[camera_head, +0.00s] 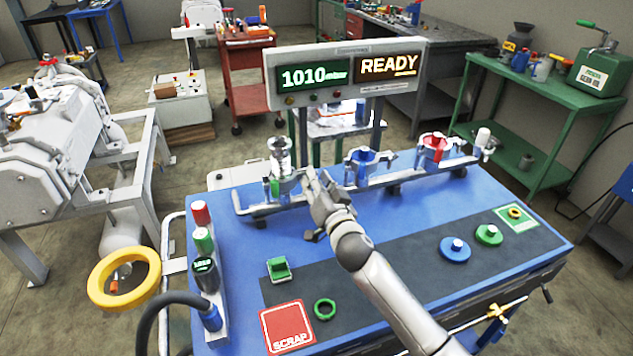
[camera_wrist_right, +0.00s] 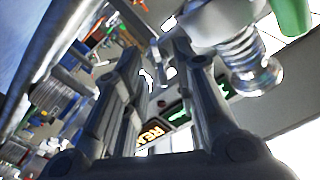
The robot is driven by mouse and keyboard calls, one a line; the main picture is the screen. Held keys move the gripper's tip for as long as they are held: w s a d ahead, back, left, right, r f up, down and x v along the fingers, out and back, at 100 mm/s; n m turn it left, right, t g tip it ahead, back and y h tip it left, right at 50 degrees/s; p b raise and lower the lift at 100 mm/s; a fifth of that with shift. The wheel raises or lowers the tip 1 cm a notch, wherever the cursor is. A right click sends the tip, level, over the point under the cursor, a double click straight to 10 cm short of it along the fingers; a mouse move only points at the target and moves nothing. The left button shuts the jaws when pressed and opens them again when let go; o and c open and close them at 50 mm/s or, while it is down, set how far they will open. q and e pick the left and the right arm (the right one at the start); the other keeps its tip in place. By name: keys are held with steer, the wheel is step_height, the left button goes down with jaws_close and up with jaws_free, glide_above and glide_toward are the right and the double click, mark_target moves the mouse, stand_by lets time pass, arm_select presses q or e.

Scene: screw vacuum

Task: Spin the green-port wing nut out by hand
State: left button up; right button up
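The green port (camera_head: 276,187) is the left one on the rail at the back of the blue bench, with a green part on its side and a clear, ribbed piece (camera_head: 281,153) on top. In the wrist view a metal body with a coiled, shiny end (camera_wrist_right: 252,65) and a green part (camera_wrist_right: 292,14) are at upper right. My right gripper (camera_head: 318,182) is just right of the green port; in the wrist view its two fingers (camera_wrist_right: 162,55) stand apart with a gap between them. The wing nut cannot be made out clearly near the fingertips. My left gripper is out of view.
The blue port (camera_head: 362,160) and red port (camera_head: 433,147) stand further right on the rail. A display (camera_head: 345,72) reads 1010 and READY. A red SCRAP square (camera_head: 287,327), green ring (camera_head: 324,309) and green block (camera_head: 278,269) lie in front.

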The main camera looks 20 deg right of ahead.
steer(key=shift+c, duration=0.3)
jaws_close()
steer(key=shift+n, duration=0.3)
steer(key=shift+a+f+n+p, duration=0.15)
steer(key=shift+n+p, duration=0.65)
steer(key=shift+n, duration=5.25)
steer(key=shift+a+r+n+p, duration=0.2)
steer(key=shift+n+p, duration=0.6)
steer(key=shift+n, duration=5.25)
steer(key=shift+a, duration=0.1)
